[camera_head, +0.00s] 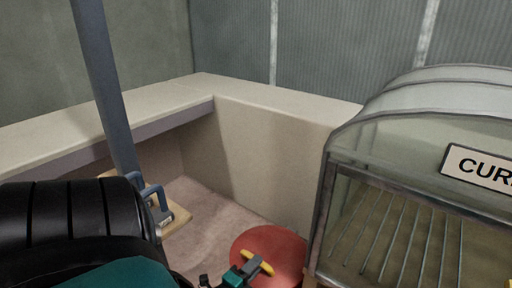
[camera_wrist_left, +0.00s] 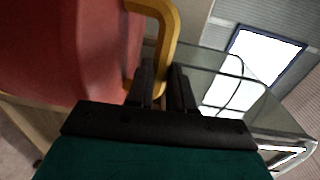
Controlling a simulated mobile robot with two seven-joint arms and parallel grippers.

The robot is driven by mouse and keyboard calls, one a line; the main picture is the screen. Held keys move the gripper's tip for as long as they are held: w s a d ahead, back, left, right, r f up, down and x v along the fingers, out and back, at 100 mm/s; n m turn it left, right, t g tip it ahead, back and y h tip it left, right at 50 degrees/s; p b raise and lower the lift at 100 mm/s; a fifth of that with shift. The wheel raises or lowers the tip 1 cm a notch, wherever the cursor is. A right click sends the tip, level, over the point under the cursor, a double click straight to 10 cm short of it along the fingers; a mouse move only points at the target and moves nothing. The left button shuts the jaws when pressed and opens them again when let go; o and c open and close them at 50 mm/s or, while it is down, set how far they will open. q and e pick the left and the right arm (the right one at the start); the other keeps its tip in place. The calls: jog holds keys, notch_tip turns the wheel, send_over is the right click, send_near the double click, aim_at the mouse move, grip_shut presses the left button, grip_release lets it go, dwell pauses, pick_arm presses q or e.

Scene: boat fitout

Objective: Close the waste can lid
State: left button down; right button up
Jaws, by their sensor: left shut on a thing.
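The waste can lid (camera_head: 279,247) is a round red disc at the bottom middle of the head view, with a yellow handle (camera_head: 257,263) on it. In the left wrist view the red lid (camera_wrist_left: 70,50) fills the upper left and the yellow handle (camera_wrist_left: 170,30) arches at the top middle. My left gripper (camera_head: 235,278) reaches the handle, and its dark fingers (camera_wrist_left: 164,85) are shut on the handle's lower end. The can body cannot be made out. My right gripper is not in view.
A glass-fronted case with a wire rack (camera_head: 400,235) and a lettered sign (camera_head: 482,166) stands close to the right of the lid. A grey post (camera_head: 105,90) rises at the left from a floor plate. A pale low wall (camera_head: 270,140) runs behind.

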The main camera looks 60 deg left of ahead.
pick_arm(q)
jog(key=shift+s+a+f, duration=0.1)
jog(key=shift+f, duration=0.3)
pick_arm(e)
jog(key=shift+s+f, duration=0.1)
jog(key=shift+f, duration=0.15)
pick_arm(q)
jog(key=shift+f, duration=0.1)
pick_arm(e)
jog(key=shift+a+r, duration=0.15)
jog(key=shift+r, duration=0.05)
pick_arm(q)
jog(key=c, duration=1)
grip_release()
jog(key=shift+f, duration=0.15)
jog(key=p+v, duration=0.2)
jog(key=v, duration=1)
jog(key=shift+s+d, duration=0.25)
jog(key=shift+s, duration=0.1)
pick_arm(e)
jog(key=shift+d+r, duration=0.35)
pick_arm(q)
jog(key=shift+w, duration=0.1)
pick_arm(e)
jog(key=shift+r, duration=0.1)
